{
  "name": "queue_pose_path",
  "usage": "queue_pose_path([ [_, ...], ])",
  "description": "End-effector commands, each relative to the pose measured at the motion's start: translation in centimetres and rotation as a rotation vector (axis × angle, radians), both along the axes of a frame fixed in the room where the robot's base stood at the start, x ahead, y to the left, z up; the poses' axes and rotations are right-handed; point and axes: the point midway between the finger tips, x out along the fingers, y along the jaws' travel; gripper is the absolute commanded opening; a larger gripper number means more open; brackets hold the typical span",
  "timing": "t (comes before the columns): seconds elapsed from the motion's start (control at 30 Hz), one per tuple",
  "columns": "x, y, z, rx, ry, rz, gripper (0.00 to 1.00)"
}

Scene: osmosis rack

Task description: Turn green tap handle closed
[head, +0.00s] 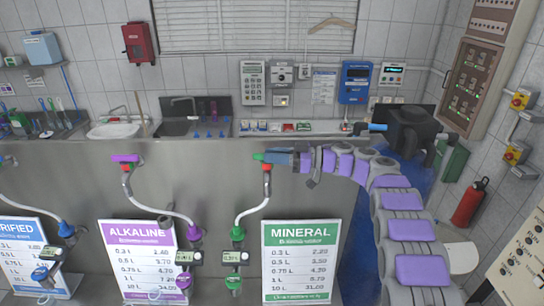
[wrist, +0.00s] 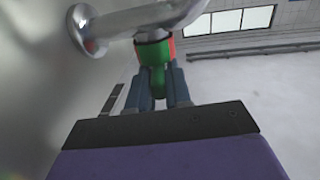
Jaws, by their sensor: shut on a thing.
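The green tap handle (head: 259,157) is on the metal counter front, at the top of the tap above the green-fitted hose. In the wrist view the green handle (wrist: 153,57) sits between my two blue-grey fingers, with a red part (wrist: 172,47) beside it and a shiny metal pipe (wrist: 140,20) just beyond. My gripper (head: 277,158) reaches in from the right and is shut on the green handle. It also shows in the wrist view (wrist: 158,82). The fingers hide part of the handle, so its exact angle is hard to tell.
A purple tap handle (head: 124,158) is further left. Below are the purple "ALKALINE" sign (head: 140,232), the green "MINERAL" sign (head: 301,235) and flow meters on white hoses (head: 252,210). A red fire extinguisher (head: 467,204) stands at the right.

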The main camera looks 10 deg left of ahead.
Motion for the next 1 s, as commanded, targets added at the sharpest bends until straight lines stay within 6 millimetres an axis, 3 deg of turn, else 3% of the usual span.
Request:
queue_pose_path([
  [0.1,0.3,-0.3,0.4,0.007,-0.004,-0.011,0.00],
  [0.13,0.3,-0.4,0.4,0.007,-0.004,-0.011,0.20],
  [0.33,0.2,-0.2,0.3,0.003,-0.003,-0.007,0.39],
  [0.67,0.1,0.0,0.0,-0.002,-0.002,-0.004,0.39],
  [0.87,0.6,-2.9,-0.2,0.000,0.000,-0.006,0.39],
  [1.0,1.1,-6.1,-0.2,0.003,-0.002,-0.007,0.39],
])
